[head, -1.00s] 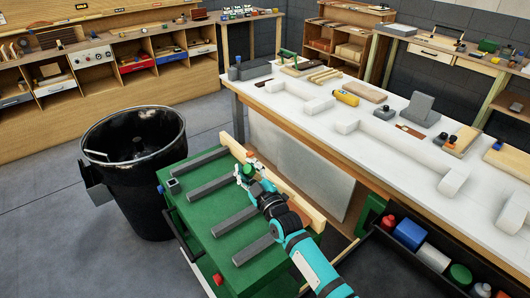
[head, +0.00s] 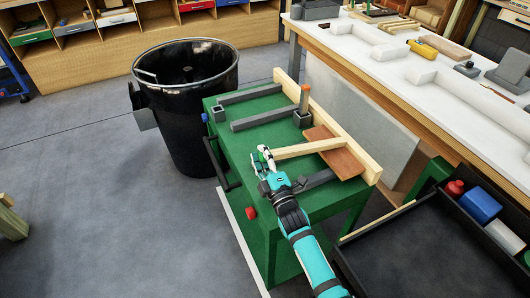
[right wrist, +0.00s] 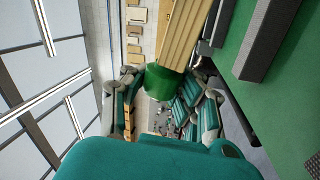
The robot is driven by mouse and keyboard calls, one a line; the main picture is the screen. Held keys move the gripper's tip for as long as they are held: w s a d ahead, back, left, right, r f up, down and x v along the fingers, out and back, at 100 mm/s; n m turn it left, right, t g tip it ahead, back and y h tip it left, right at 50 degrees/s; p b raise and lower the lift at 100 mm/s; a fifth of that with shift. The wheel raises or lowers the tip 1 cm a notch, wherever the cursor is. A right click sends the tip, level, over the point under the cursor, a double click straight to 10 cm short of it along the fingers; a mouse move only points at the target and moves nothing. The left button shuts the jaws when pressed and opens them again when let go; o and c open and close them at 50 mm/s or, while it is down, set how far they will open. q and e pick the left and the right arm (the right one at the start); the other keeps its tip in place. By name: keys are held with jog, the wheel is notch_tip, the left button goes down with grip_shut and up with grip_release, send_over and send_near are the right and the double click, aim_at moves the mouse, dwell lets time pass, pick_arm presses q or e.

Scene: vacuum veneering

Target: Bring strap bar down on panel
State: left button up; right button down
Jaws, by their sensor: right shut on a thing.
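The strap bar (head: 308,148) is a pale wooden bar. It reaches from my right gripper to the wooden rail along the table's right edge, over the brown panel (head: 346,163). The panel lies flat across grey bars on the green table (head: 262,178). My right gripper (head: 263,158) is shut on the bar's left end. In the right wrist view a green end piece (right wrist: 173,86) sits between the fingers, with the wooden bar (right wrist: 177,35) beyond it. I cannot tell whether the bar touches the panel. My left gripper is not in view.
The wooden rail (head: 330,125) edges the table. A black bin (head: 187,100) stands at the left, and a white-topped bench (head: 400,75) behind. A black tray (head: 440,255) is at the lower right.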

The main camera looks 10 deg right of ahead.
jog(key=shift+s+d+f, duration=0.1)
jog(key=shift+f, duration=0.5)
jog(key=c, duration=1.5)
grip_release()
jog(key=o, duration=0.5)
jog(key=shift+s+d+r, duration=0.15)
jog(key=shift+s+r, duration=0.05)
jog(key=shift+r, duration=0.1)
jog(key=shift+c, duration=0.2)
jog(key=shift+o, duration=0.5)
jog(key=shift+w, duration=0.1)
jog(key=v, duration=1.2)
